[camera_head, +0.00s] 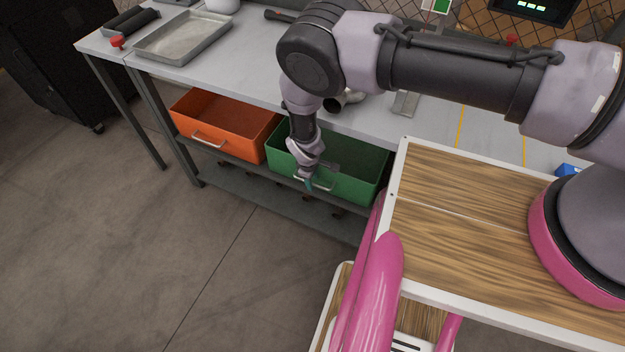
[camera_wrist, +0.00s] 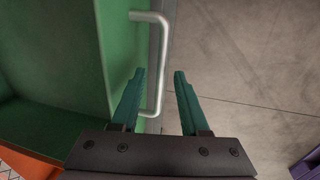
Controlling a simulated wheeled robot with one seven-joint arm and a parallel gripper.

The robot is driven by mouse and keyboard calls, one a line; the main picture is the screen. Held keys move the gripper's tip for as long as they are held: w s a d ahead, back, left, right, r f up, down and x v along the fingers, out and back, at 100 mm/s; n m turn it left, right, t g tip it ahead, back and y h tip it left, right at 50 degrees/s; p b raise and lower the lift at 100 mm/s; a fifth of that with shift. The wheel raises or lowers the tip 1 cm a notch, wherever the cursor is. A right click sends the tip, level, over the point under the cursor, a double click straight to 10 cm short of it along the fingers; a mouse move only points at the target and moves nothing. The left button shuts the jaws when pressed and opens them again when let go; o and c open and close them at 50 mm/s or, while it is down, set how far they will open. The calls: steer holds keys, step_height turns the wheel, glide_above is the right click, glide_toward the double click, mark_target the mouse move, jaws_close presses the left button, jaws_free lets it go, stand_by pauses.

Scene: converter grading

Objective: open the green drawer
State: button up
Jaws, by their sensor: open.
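The green drawer (camera_head: 356,190) hangs under the workbench, right of the orange drawer. Its open top and part of its inside show in the head view. In the wrist view the green drawer (camera_wrist: 115,40) fills the left side, with its pale metal bar handle (camera_wrist: 163,60) along the front edge. My gripper (camera_head: 308,184) is at the front of the green drawer, by the handle. In the wrist view my gripper (camera_wrist: 159,73) is open, its two teal fingers on either side of the handle's lower part. I cannot tell whether they touch it.
The orange drawer (camera_head: 222,128) is to the left, its inside also showing. The grey workbench (camera_head: 240,77) above carries a metal tray (camera_head: 182,40) and a pipe fitting (camera_head: 346,101). A lower shelf (camera_head: 245,192) runs beneath. Floor (camera_head: 130,250) in front is clear.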

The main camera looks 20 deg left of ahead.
steer(key=shift+f, duration=0.1)
jaws_close()
stand_by(1.4)
